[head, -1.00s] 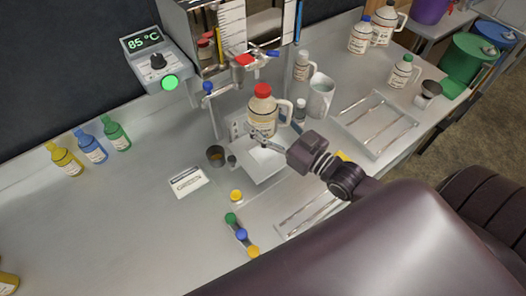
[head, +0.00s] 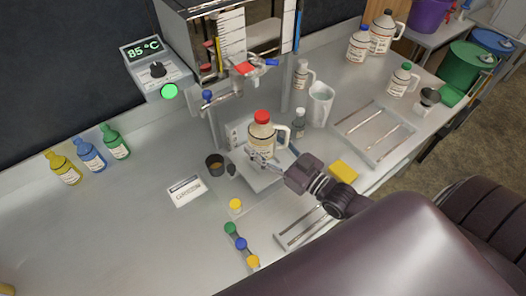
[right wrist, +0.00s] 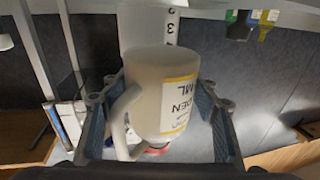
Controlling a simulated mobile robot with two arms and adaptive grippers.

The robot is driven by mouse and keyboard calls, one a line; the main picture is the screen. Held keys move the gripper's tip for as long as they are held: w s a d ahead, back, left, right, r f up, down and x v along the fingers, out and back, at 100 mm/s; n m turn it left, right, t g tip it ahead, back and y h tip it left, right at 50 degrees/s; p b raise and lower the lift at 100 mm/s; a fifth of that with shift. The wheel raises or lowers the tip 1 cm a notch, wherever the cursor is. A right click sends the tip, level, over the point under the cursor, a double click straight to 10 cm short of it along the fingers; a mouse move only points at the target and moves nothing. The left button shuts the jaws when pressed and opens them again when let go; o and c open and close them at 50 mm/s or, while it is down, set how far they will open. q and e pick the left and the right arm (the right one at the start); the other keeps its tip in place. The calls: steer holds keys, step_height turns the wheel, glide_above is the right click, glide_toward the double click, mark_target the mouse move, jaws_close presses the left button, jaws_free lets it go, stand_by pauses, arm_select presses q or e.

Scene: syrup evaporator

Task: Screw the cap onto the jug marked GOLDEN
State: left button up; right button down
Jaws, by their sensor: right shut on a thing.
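The jug (head: 262,140) is cream-coloured with a handle and a pale label, and stands upright at the middle of the head view. In the right wrist view the jug (right wrist: 165,85) is seen close, its label ending in "DEN" and "ML". A red cap (head: 262,117) sits on the jug's mouth; how tightly it is screwed I cannot tell. My right gripper (head: 258,160) is shut on the jug's lower body, with a finger on either side in the wrist view. The jug is over a pale square plate (head: 262,181); whether it touches it is unclear. My left gripper is not in view.
Green (head: 230,228), blue (head: 241,243) and yellow (head: 253,261) caps lie in a row in front. A card (head: 187,190) and a dark cup (head: 215,164) are left of the plate. A metal tap (head: 243,68) hangs behind the jug.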

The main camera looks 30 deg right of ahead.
steer(key=shift+w+f, duration=0.1)
steer(key=shift+f, duration=1.85)
steer(key=shift+b, duration=0.3)
steer(key=shift+f, duration=0.45)
steer(key=c, duration=0.8)
jaws_free()
steer(key=shift+f, duration=0.1)
steer(key=shift+r, duration=0.5)
steer(key=v, duration=1.2)
steer(key=shift+f+b, duration=0.1)
steer(key=shift+b, duration=0.3)
